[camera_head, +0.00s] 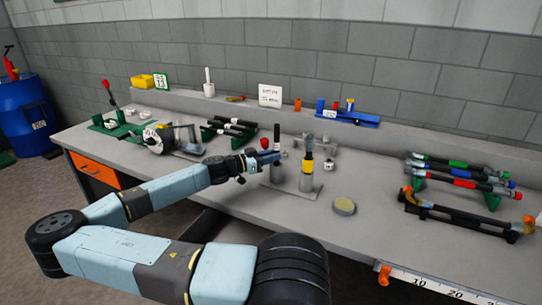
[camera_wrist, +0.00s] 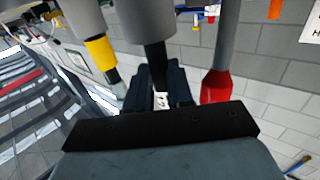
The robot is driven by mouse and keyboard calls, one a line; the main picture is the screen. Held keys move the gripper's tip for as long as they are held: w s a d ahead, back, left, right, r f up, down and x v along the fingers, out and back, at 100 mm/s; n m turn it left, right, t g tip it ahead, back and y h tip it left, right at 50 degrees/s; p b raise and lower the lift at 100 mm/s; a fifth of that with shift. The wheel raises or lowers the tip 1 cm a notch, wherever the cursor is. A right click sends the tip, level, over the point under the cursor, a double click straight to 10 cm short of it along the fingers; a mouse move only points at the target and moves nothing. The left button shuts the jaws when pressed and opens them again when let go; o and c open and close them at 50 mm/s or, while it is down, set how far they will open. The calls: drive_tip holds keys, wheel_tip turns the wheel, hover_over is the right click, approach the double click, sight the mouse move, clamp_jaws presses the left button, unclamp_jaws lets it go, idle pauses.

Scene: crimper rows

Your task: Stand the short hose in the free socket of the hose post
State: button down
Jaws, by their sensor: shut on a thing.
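The short hose (camera_head: 277,134) is black and stands about upright in my gripper (camera_head: 270,158), which is shut on it. In the wrist view, the hose (camera_wrist: 159,68) runs between the fingers (camera_wrist: 162,88) and a white label shows on it. Its end meets the rim of a grey socket (camera_wrist: 146,18). I cannot tell whether it is inside or how deep. The hose post (camera_head: 311,191) is grey; its other socket (camera_head: 309,181) holds a hose with a yellow band (camera_head: 308,154). The yellow-banded hose also shows in the wrist view (camera_wrist: 100,50).
A round tan-topped tin (camera_head: 344,206) stands right of the post. A small white-labelled part (camera_head: 329,165) is close behind it. A red-ended grey rod (camera_wrist: 217,86) is near the fingers. Hose racks (camera_head: 460,177) stand at the right. Bench front between is clear.

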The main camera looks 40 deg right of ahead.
drive_tip(key=shift+f, duration=0.6)
drive_tip(key=c, duration=0.9)
unclamp_jaws()
drive_tip(key=v, duration=1.4)
drive_tip(key=shift+f, duration=0.1)
drive_tip(key=shift+d, duration=0.1)
